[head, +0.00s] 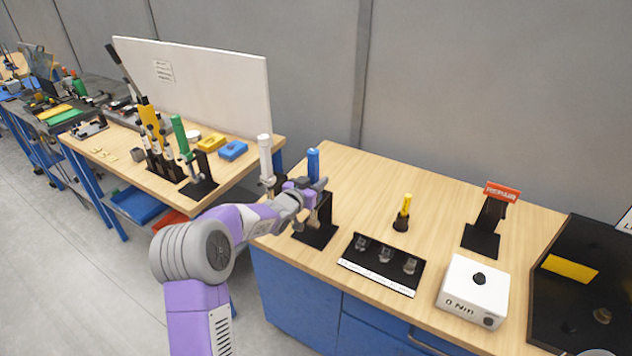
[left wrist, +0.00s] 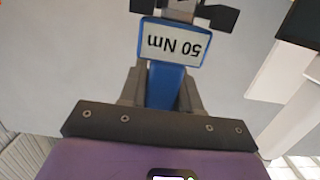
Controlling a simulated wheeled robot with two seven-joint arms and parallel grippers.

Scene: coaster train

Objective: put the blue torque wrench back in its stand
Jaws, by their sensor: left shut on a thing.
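The blue torque wrench (head: 313,164) stands upright, blue handle up, at the left end of the near bench. My left gripper (head: 304,188) is shut on it below the handle top. In the left wrist view the wrench (left wrist: 166,86) lies between the fingers of my left gripper (left wrist: 162,92), with an upside-down "50 Nm" label beyond them. The black stand (head: 318,235) has its base on the bench directly below the gripper. The gripper and arm hide much of the stand and lower wrench, so I cannot tell whether the wrench is seated. My right gripper is not in view.
A white-handled tool (head: 265,158) stands close left of the gripper. A black tray with sockets (head: 382,264), a yellow-handled tool (head: 406,208), a white "0 Nm" box (head: 473,291) and a red REPAIR sign (head: 503,192) are to the right. Bench behind is clear.

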